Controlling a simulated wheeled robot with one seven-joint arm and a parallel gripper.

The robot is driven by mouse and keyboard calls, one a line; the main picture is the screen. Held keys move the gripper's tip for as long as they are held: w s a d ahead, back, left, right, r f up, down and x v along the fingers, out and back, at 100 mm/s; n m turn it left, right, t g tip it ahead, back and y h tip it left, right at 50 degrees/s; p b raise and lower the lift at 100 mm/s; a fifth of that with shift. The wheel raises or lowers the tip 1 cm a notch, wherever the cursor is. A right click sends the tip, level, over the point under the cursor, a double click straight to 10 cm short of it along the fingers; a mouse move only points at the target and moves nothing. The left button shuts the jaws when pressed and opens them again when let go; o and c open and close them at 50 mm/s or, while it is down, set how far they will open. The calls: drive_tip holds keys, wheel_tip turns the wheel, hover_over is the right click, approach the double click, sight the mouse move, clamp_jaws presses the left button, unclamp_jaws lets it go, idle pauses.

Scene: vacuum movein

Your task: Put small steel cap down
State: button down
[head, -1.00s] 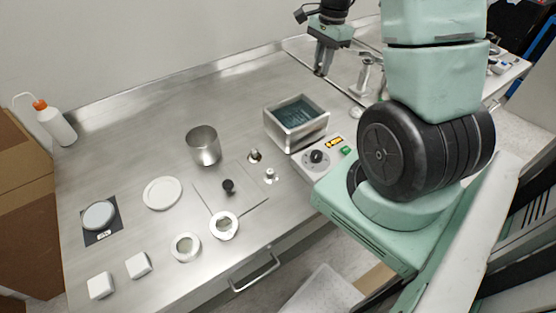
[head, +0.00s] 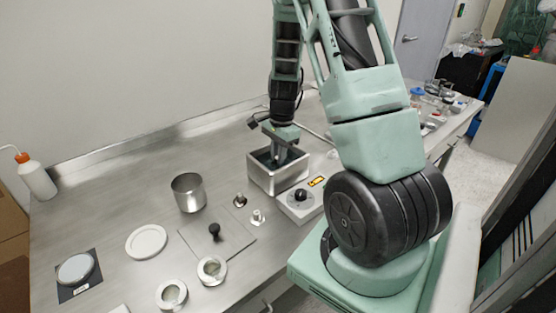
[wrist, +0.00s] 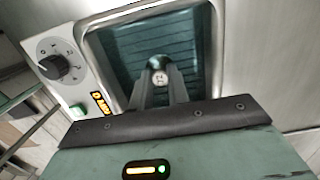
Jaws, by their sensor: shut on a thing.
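In the wrist view my gripper (wrist: 158,82) is shut on the small steel cap (wrist: 160,77), a round metal piece between the fingertips. The cap is above the teal, ribbed bath interior (wrist: 120,55); I cannot tell whether it touches the bottom.
A control box with a black knob (head: 300,196) adjoins the bath on the right. A steel beaker (head: 188,193), two small metal fittings (head: 240,200), a black-knobbed piece (head: 214,231) and a white dish (head: 146,243) stand left.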

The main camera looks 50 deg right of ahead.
drive_tip(key=shift+f, duration=0.8)
drive_tip(key=shift+f, duration=0.1)
drive_tip(key=c, duration=1.3)
unclamp_jaws()
drive_tip(key=shift+c, duration=0.2)
